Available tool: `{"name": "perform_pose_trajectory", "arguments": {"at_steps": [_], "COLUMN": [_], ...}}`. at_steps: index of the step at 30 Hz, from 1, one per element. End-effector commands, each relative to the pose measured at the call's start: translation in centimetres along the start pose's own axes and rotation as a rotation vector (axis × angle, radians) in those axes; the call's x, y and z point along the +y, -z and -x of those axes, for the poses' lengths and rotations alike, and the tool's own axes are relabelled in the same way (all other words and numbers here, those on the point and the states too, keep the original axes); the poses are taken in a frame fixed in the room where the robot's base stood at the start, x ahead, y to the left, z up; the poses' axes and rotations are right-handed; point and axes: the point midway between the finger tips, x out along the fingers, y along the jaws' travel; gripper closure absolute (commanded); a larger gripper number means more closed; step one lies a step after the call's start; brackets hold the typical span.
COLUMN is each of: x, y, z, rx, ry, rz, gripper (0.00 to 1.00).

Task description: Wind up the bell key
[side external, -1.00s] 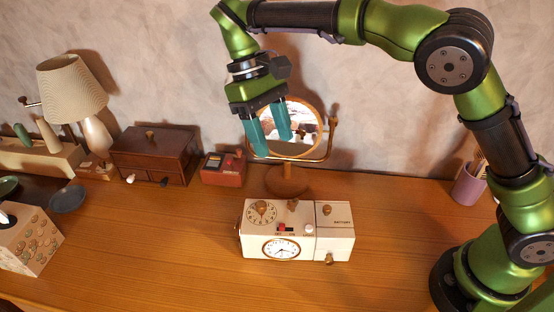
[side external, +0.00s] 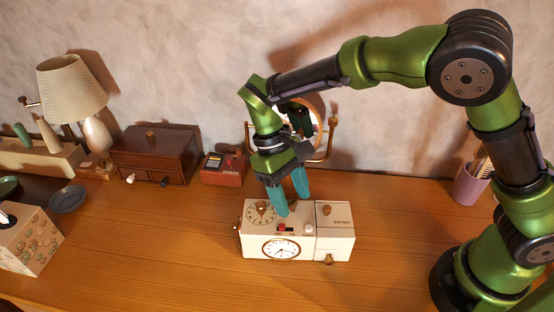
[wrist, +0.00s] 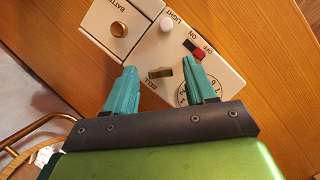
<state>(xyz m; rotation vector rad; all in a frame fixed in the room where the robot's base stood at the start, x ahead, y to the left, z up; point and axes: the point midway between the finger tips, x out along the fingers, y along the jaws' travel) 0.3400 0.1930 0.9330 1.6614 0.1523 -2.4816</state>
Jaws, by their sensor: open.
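The cream clock box (side external: 297,232) stands on the wooden desk, with a round clock face (side external: 281,248) on its front. In the wrist view its top (wrist: 165,50) carries the labels BELL, LIGHT, ON and OFF. The brass-brown bell key (wrist: 163,67) stands beside the BELL label. My gripper (side external: 293,204) points down at the top of the box, with its teal fingers apart. In the wrist view my gripper (wrist: 160,65) has one finger on each side of the key, with gaps showing. In the side view the fingers mostly hide the key. Whether the fingertips touch the top is unclear.
A round mirror on a stand (side external: 332,138) is close behind my gripper. The box also has a red switch (side external: 282,227), a white button (side external: 309,229) and a brown knob (side external: 326,210). A small red box (side external: 223,170) is behind left. The desk in front is clear.

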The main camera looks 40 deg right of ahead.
Motion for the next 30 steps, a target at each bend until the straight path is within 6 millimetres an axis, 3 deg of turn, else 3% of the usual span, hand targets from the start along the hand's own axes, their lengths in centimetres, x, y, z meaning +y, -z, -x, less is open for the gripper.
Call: {"name": "perform_pose_trajectory", "arguments": {"at_steps": [3,13,22,30], "x": [0.00,-0.01,0.02,0.15], "y": [0.00,0.00,0.00,-0.01], "z": [0.01,0.04,0.04,0.07], "rx": [0.000,0.000,-0.001,-0.001], "ry": [0.000,0.000,0.016,0.079], "rz": [0.000,0.001,-0.035,-0.184], "gripper": [0.48,0.98,1.00,1.00]}}
